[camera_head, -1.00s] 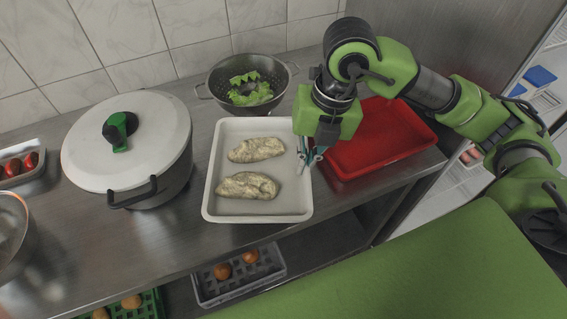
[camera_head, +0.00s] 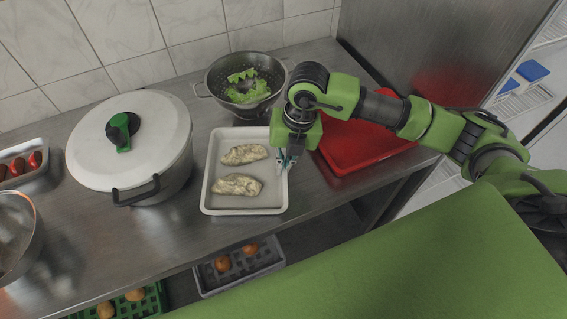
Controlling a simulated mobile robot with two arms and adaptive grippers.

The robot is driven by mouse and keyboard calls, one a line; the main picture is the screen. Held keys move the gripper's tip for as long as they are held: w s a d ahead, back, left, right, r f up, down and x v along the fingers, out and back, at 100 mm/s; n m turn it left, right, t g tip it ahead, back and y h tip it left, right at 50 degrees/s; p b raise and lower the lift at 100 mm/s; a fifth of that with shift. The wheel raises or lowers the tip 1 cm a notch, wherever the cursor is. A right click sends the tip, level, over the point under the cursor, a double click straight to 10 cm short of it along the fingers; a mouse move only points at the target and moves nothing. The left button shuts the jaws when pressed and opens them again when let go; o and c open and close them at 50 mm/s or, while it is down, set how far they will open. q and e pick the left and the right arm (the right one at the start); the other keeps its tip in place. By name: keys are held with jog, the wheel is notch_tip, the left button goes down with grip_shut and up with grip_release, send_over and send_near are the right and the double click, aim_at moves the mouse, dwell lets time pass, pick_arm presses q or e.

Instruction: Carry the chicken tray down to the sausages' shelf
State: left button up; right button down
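The chicken tray (camera_head: 212,203) is a white tray with two pale, seasoned chicken pieces (camera_head: 240,186) in it. It is level over the steel counter, between the pot and the red tray; I cannot tell whether it touches the counter. My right gripper (camera_head: 286,160) points down at the tray's right rim. Its fingertips are small and partly hidden, but it appears shut on that rim. My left gripper is not in view. I see nothing that is clearly sausages; a steel pan (camera_head: 36,184) at the far left holds red and brown food.
A lidded pot (camera_head: 128,165) stands left of the tray, a colander with lettuce (camera_head: 247,97) behind it. A red tray (camera_head: 362,148) lies to the right under my arm. Below the counter, a grey crate (camera_head: 236,272) and a green crate (camera_head: 152,303) hold round produce.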

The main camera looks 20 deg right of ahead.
jog(key=shift+a+f, duration=0.1)
jog(key=shift+f, duration=0.05)
jog(key=c, duration=2.3)
grip_release()
